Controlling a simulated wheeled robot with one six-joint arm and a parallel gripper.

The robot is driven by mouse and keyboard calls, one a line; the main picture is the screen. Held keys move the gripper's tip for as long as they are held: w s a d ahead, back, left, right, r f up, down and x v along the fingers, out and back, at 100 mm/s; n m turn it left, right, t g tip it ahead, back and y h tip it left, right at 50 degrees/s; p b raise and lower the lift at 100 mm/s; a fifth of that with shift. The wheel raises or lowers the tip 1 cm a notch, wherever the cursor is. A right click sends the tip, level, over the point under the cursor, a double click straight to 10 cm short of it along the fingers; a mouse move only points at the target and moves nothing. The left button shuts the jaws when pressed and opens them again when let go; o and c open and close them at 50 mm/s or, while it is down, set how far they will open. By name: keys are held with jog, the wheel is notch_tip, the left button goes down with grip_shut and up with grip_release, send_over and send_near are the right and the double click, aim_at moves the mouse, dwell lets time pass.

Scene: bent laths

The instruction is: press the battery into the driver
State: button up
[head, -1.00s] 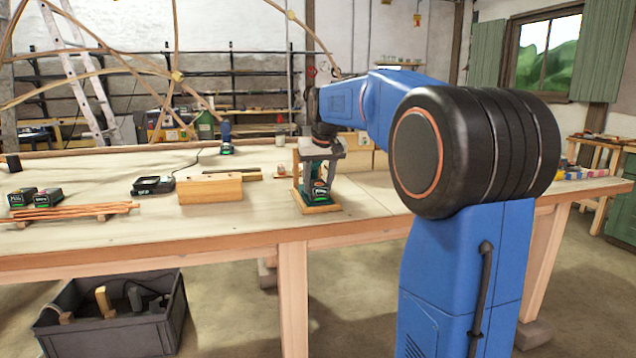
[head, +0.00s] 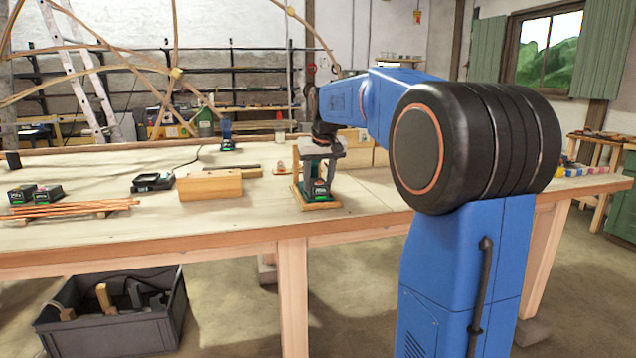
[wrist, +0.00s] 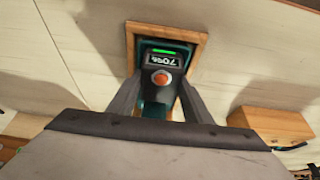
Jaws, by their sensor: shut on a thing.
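The battery (wrist: 162,60), a black block with a 70% display and a lit green bar, sits at the teal driver (wrist: 153,109) in a wooden holder (wrist: 198,46). In the head view the holder (head: 322,206) stands near the table's front edge. My gripper (head: 318,172) points down from above. In the wrist view its fingers (wrist: 162,85) are closed on either side of the battery, by a round orange button. Where battery and driver meet is hidden between the fingers, so I cannot tell how deep it sits.
A wooden block (head: 210,186) and a black charger (head: 152,181) with a cable lie left of the holder. A blue-and-teal tool (head: 227,135) stands behind. A grey crate (head: 110,325) is on the floor.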

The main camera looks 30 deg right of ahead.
jog(key=shift+f, duration=0.5)
dwell(0.4)
jog(key=o, duration=1.4)
jog(key=shift+r, duration=3.5)
jog(key=shift+s+a, duration=0.1)
jog(key=s+a+f+n, duration=0.1)
jog(key=s+a+f, duration=0.4)
jog(key=s, duration=0.5)
jog(key=s+a+f+n, duration=0.1)
jog(key=s+a+f, duration=0.4)
jog(key=s, duration=0.4)
jog(key=s+a+f, duration=0.5)
jog(key=s+a, duration=0.1)
jog(key=s, duration=0.4)
jog(key=shift+n+t+y, duration=0.3)
jog(key=shift+n+y, duration=0.3)
jog(key=s+f, duration=0.3)
jog(key=s+a+f, duration=0.1)
jog(key=s+f, duration=0.2)
jog(key=s+a+f, duration=0.1)
jog(key=s+f, duration=0.2)
jog(key=f, duration=0.1)
jog(key=shift+s, duration=0.35)
